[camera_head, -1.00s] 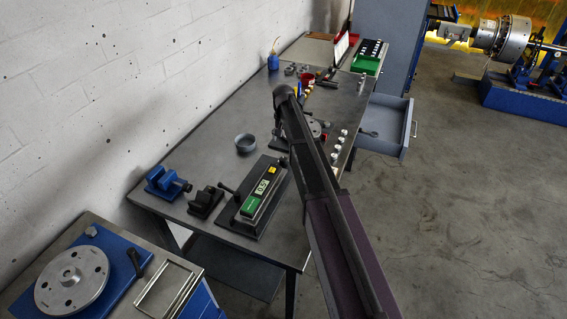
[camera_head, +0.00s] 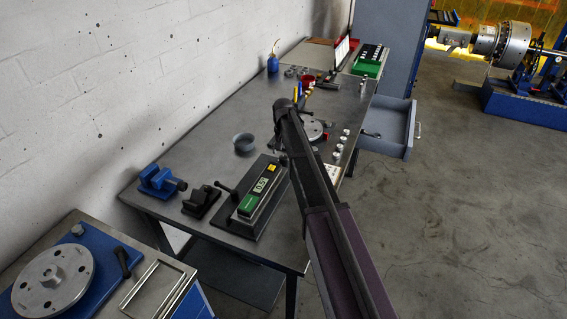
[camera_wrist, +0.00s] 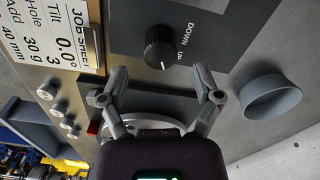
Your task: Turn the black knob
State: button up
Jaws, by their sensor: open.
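The black knob (camera_wrist: 160,48) shows in the wrist view, standing up from a dark panel (camera_wrist: 128,30) marked DOWN and UP, with a white pointer line on it. My gripper (camera_wrist: 159,74) is open and empty. Its two fingers lie to either side, below the knob in the picture, and do not appear to touch it. A display card (camera_wrist: 50,30) beside the panel reads "Tilt 0.0°", "Hole 3" and "Add 30 g". In the head view my arm hides the gripper, and I cannot make out the knob.
A grey cup (camera_wrist: 270,97) stands right of my gripper in the wrist view, and several small metal weights (camera_wrist: 58,110) lie left. On the bench in the head view are a blue vise (camera_head: 158,180) and a green-labelled meter (camera_head: 258,195). An open drawer (camera_head: 395,125) juts out right.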

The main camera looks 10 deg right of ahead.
aim_at(283, 157)
jog(key=shift+f+b, duration=1.45)
jog(key=shift+f, duration=0.3)
grip_shut()
